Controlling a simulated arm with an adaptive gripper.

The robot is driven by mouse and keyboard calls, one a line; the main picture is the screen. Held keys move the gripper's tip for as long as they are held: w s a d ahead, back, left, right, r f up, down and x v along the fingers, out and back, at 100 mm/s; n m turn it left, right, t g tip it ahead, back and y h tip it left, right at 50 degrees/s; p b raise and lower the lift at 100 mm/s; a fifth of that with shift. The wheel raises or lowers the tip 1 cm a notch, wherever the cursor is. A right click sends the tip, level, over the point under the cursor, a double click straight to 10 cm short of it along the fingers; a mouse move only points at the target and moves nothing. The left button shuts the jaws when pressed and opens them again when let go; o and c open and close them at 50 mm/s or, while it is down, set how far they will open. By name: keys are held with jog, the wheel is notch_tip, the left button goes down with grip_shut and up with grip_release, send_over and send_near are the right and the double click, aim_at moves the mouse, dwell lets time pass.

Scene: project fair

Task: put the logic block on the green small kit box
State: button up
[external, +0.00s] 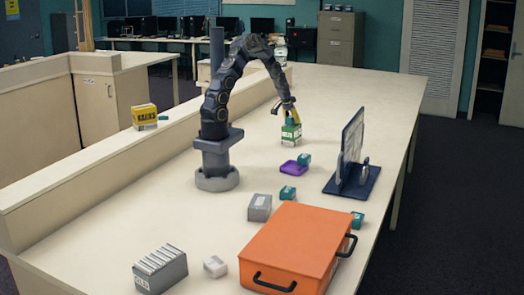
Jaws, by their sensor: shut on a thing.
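The green small kit box (291,134), green with a white band, stands on the table to the right of my arm's base. My gripper (292,116), with yellow on its fingers, points down right above this box. It is shut on a small teal block (291,121), which I take to be the logic block. The fingers hide part of the block. The block is at the top of the box; I cannot tell whether it touches it.
A purple tray (290,168) and teal blocks (304,160) (288,193) (357,220) lie nearer. A dark stand with a panel (352,140) is right. An orange case (297,245), grey boxes (260,207) (160,270) and a white piece (215,266) are in front. Clear table lies behind the kit box.

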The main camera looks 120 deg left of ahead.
aim_at(292, 117)
jog(key=shift+f, duration=0.15)
jog(key=o, duration=1.1)
jog(key=shift+c, duration=0.2)
jog(key=shift+v, duration=2.15)
